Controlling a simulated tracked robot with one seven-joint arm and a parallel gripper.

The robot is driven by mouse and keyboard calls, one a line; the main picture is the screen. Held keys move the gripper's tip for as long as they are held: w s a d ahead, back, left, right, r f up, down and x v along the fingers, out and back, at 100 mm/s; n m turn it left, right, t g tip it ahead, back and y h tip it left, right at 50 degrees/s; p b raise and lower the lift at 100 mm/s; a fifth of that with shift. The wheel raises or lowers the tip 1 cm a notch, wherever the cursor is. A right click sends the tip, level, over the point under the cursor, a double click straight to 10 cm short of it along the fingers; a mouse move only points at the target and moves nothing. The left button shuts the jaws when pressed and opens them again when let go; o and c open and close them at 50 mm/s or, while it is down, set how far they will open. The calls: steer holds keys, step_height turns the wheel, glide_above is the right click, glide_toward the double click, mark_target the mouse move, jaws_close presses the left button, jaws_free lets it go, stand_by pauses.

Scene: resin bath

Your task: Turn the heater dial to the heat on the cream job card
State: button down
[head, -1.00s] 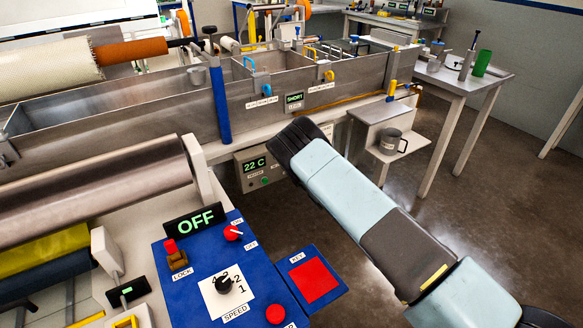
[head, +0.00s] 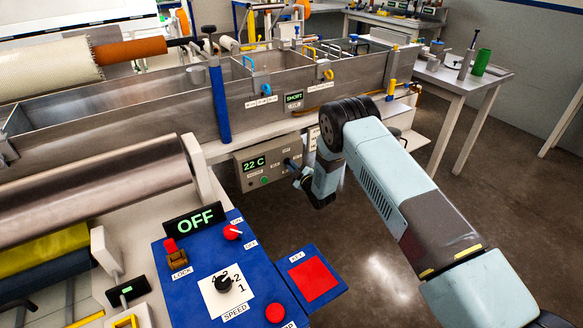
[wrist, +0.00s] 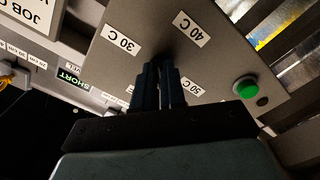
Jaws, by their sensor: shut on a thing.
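The heater box (head: 243,181) hangs on the front of the bath and its display (head: 254,164) reads 22 C. My gripper (head: 291,165) reaches its right part from the right. In the wrist view my gripper (wrist: 160,72) is shut on the heater dial, which is mostly hidden in shadow between and behind the fingers. Labels 30 C (wrist: 123,39), 40 C (wrist: 190,29) and 50 C (wrist: 190,86) surround the dial. The dial's pointer cannot be made out. A pale job card (wrist: 32,12) shows only partly at the upper left, its heat out of frame.
A green button (wrist: 246,87) sits on the heater box, right of the dial in the wrist view. A blue control panel (head: 190,290) with a speed knob (head: 223,283) and an OFF display (head: 195,217) is in front.

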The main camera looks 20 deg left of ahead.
steer(key=shift+s+f+m, duration=0.1)
steer(key=shift+f+m, duration=0.05)
steer(key=shift+m, duration=2.15)
steer(key=shift+f+m, duration=0.15)
steer(key=shift+m, duration=2.15)
steer(key=c, duration=1.2)
jaws_free()
steer(key=shift+a+r, duration=0.1)
steer(key=shift+r, duration=0.05)
steer(key=v, duration=1.3)
steer(key=shift+s+d, duration=0.25)
steer(key=shift+d, duration=0.05)
